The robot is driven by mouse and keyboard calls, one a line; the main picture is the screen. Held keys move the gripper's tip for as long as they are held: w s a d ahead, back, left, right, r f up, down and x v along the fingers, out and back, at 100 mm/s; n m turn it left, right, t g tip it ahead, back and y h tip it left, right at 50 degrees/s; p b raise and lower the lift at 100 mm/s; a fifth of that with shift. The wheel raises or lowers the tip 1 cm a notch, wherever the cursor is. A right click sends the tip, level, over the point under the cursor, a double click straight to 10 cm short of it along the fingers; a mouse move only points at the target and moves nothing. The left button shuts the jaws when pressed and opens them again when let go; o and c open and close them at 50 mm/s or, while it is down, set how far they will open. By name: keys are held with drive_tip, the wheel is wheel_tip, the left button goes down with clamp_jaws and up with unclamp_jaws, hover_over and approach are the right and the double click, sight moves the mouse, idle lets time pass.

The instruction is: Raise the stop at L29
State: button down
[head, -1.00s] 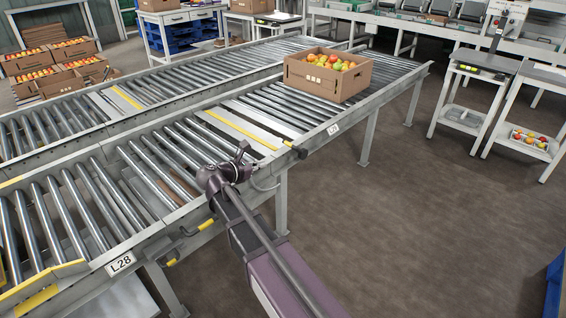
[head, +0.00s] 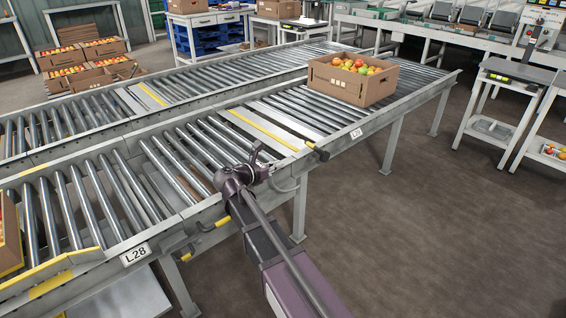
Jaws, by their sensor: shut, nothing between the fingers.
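The lane tag with "L2" legible and its last digit unclear (head: 356,133) is on the near conveyor's side rail. Left of it, a flat plate with a yellow strip (head: 263,131) lies across the lane, about level with the rollers. A dark-ended lever (head: 318,151) sticks out from the rail at the strip's near end. My gripper (head: 262,152) is shut and empty, above the near rail to the left of that lever and apart from it in the picture. My wrist hides part of the rail.
An open carton of fruit (head: 350,82) stands on the rollers beyond the plate. The L28 tag (head: 135,254) is on the rail at lower left, by a yellow-marked bar and a carton (head: 8,238). Yellow handles (head: 215,225) hang below the rail.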

drive_tip(key=r+x, duration=0.2)
drive_tip(key=x, duration=1)
drive_tip(key=shift+w+d+r+p, duration=0.15)
drive_tip(key=shift+r+p, duration=0.15)
drive_tip(key=shift+r, duration=0.1)
